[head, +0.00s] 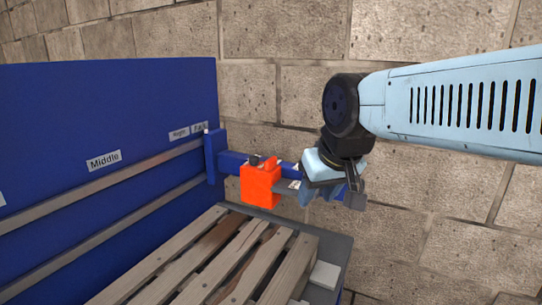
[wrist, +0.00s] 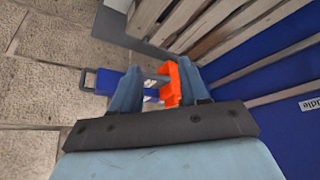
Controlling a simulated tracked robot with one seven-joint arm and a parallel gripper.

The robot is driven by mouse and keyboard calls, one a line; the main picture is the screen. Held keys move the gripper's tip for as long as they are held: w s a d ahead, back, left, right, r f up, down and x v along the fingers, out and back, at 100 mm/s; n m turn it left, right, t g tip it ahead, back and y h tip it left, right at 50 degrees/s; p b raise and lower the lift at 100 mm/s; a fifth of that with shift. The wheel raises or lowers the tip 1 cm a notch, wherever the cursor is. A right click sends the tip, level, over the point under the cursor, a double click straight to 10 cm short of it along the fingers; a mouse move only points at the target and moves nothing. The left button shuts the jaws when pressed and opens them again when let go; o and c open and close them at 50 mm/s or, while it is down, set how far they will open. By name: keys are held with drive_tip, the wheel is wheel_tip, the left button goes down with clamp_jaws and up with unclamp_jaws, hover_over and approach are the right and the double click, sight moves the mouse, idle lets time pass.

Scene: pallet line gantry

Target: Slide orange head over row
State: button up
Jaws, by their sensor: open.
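The orange head (head: 261,186) sits on a blue crossbeam (head: 233,160) that stands out from a blue upright carriage (head: 211,156) at the right end of the panel's rails. My gripper (head: 312,188) is just right of the orange head, and a short grey piece (head: 286,186) reaches from the head towards it. In the wrist view the orange head (wrist: 172,84) shows between my two blue fingers, nearer the right one. The fingers (wrist: 158,90) are apart. Whether they touch anything is unclear. My gripper hides part of the beam's outer end.
A blue panel (head: 105,110) carries two grey rails (head: 120,178) and labels reading Middle (head: 103,160), Right (head: 180,133) and Park, partly legible. A slatted wooden pallet (head: 230,262) lies below the beam. A stone block wall (head: 430,220) stands behind. The space above the pallet looks clear.

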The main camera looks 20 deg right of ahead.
drive_tip(key=shift+w, duration=0.15)
wheel_tip(320, 180, up, 8)
drive_tip(key=m+g, duration=0.6)
drive_tip(key=m, duration=0.3)
hover_over(271, 158)
wheel_tip(271, 158, down, 14)
drive_tip(key=shift+a, duration=0.1)
clamp_jaws()
